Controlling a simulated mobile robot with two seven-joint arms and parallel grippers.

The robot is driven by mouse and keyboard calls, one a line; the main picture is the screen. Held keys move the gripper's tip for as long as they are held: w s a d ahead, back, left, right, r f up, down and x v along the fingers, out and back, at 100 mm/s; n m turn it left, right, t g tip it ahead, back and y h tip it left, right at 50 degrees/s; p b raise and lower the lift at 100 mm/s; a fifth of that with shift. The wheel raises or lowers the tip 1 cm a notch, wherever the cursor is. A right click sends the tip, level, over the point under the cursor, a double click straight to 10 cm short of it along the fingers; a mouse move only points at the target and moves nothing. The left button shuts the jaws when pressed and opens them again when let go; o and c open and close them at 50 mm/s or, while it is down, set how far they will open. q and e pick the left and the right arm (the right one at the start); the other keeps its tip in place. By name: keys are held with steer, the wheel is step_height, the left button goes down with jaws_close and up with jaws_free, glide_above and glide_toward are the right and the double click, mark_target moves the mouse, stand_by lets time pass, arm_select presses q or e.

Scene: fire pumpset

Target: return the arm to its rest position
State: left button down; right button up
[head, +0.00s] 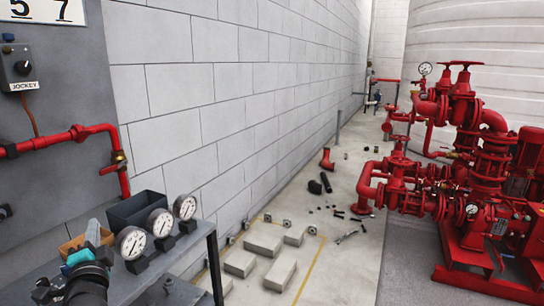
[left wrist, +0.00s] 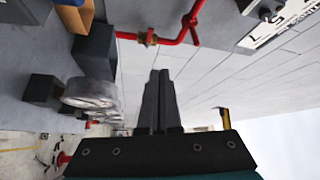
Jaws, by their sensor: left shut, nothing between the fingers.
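My left gripper (head: 93,231) is at the lower left of the head view, above the grey bench and beside the dark box. Its dark arm comes up from the bottom edge and has a teal part near the wrist. In the left wrist view its two dark fingers (left wrist: 160,76) lie together, with nothing held between them. They point toward the block wall and the red pipe. My right gripper is in neither view.
The grey bench (head: 128,284) holds several gauges (head: 160,222) and a dark box (head: 136,208) close to my gripper. A red pipe (head: 70,137) runs on the grey panel behind. Pale blocks (head: 263,243) lie on the floor; red pumps (head: 480,190) stand at right.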

arm_select(q)
steer(key=s+f+n+g, duration=0.1)
steer(key=f, duration=0.1)
steer(key=s+d+f+n+g, duration=0.1)
steer(key=f, duration=0.2)
steer(key=s+d+f+n+g+h, duration=0.1)
steer(key=f, duration=0.2)
steer(key=shift+s+d, duration=0.2)
steer(key=s+d+f+n+g+h, duration=0.1)
steer(key=s+d+f+g+h, duration=0.3)
steer(key=s+d, duration=0.45)
steer(key=s+d+f+n+g+h, duration=0.25)
steer(key=s+d+f, duration=0.3)
steer(key=s, duration=0.55)
steer(key=s+d+f+n+g+h, duration=0.1)
steer(key=s+d+f+g+h, duration=0.25)
steer(key=s+d, duration=0.5)
step_height(320, 180, down, 22)
steer(key=a+g+y, duration=0.1)
steer(key=a, duration=0.2)
steer(key=s+a+f+p, duration=0.1)
steer(key=s+a+f, duration=0.4)
steer(key=s+f, duration=0.6)
steer(key=shift+f+m+g+y, duration=0.4)
steer(key=shift+f+m, duration=0.05)
steer(key=shift+f, duration=0.55)
